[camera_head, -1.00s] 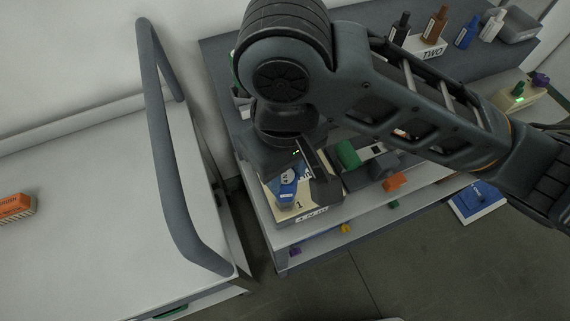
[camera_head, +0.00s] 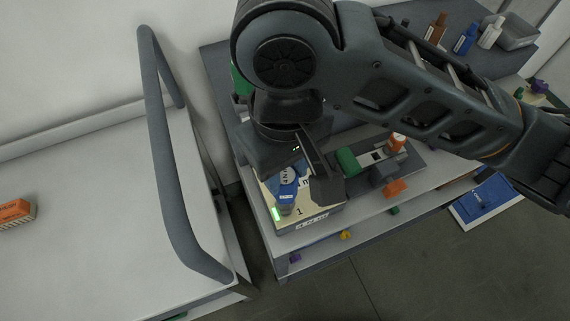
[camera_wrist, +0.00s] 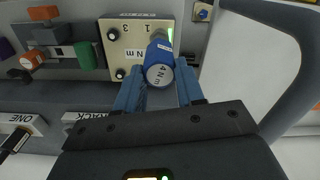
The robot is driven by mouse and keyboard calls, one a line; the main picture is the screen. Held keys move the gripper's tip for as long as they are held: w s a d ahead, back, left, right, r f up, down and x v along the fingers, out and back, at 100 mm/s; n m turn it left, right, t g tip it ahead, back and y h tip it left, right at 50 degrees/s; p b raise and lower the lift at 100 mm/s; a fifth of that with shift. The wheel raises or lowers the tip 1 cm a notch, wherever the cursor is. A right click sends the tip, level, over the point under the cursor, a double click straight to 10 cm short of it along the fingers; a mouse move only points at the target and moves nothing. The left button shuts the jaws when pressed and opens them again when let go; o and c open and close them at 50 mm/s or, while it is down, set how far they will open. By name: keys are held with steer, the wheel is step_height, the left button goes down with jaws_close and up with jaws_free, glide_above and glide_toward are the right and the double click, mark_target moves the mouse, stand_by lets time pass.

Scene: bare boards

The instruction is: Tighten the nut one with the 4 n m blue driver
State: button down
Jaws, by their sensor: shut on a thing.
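The blue driver (camera_wrist: 160,68), marked 4 N m, is between the fingers of my gripper (camera_wrist: 160,88), which is shut on its handle. It also shows in the head view (camera_head: 287,190), partly covered by my gripper. Its grey shaft points down onto the cream panel (camera_wrist: 130,57), beside the number 1. The nut under the driver is hidden. A green light (camera_head: 276,213) glows on the panel next to the driver, and it also shows in the wrist view (camera_wrist: 170,35). Two dark round fasteners (camera_wrist: 113,34) show elsewhere on the panel.
A green block (camera_head: 347,160) and an orange block (camera_head: 396,188) are right of the panel on the bench. Several bottles (camera_head: 466,39) stand at the back right. A grey rail (camera_head: 168,150) rises left of the panel. A blue board (camera_head: 487,198) lies at the right.

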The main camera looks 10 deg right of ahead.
steer(key=shift+r, duration=2.5)
